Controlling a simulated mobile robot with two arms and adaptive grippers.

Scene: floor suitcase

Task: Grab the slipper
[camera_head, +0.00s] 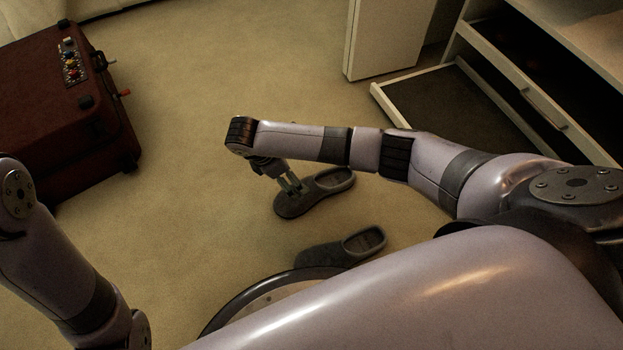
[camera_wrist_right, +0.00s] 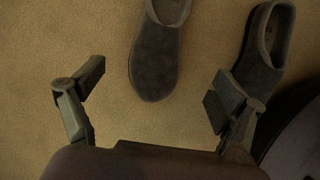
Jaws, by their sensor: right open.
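Two grey slippers lie on the carpet. The farther slipper (camera_head: 325,183) is below my right gripper (camera_head: 291,187) in the head view, and the gripper overlaps its toe part there. In the right wrist view this slipper (camera_wrist_right: 155,58) lies ahead of the open fingers (camera_wrist_right: 155,92), with its toe pointing toward them between the two tips. The nearer slipper (camera_head: 340,249) lies closer to my base. In the right wrist view this second slipper (camera_wrist_right: 262,48) is just beyond the right finger, which overlaps its edge. My right gripper is open and empty. My left gripper is out of view.
A dark red suitcase (camera_head: 50,105) stands on the floor at the left. An open drawer (camera_head: 430,105) and a cabinet (camera_head: 385,40) are at the upper right. The carpet (camera_head: 205,190) between suitcase and slippers is clear. My base edge is close to the nearer slipper.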

